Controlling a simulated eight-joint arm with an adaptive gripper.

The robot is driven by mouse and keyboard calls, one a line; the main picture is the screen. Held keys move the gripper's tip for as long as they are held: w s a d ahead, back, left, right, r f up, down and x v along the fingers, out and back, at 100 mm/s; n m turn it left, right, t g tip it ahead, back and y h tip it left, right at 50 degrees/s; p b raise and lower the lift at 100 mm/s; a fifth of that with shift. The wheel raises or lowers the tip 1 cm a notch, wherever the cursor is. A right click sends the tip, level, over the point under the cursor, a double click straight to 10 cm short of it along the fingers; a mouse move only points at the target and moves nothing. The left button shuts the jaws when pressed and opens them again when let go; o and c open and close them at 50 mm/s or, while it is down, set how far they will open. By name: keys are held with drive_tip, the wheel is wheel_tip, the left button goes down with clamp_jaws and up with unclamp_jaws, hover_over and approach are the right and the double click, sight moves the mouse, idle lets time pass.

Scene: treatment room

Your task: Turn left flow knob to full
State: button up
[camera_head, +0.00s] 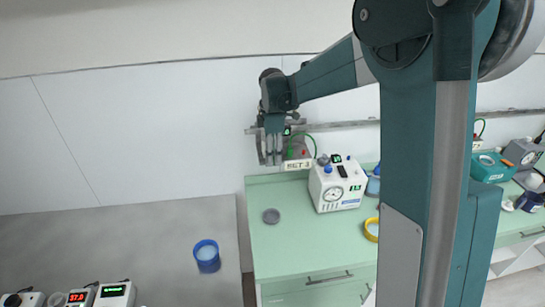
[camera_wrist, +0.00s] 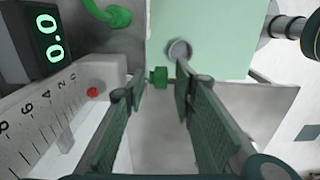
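The left flow unit (camera_head: 298,152) is on the rail on the wall, partly behind my gripper (camera_head: 270,162). The wrist view shows its lit green display (camera_wrist: 48,37) reading 0.0, a numbered scale (camera_wrist: 45,115) and a red dot. A small green knob (camera_wrist: 158,76) sticks out from the unit. My gripper is open, and in the wrist view (camera_wrist: 160,78) the knob appears between its fingertips. I see no clear contact, and how deep the knob sits between the fingers cannot be told.
Below stands a green counter (camera_head: 280,250) with a white gauge device (camera_head: 336,185), a grey round piece (camera_head: 271,216) and a yellow ring (camera_head: 372,229). Another wall unit with a green hose (camera_head: 481,128) is at right.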

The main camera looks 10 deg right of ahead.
drive_tip(key=shift+f, duration=0.2)
drive_tip(key=c, duration=0.8)
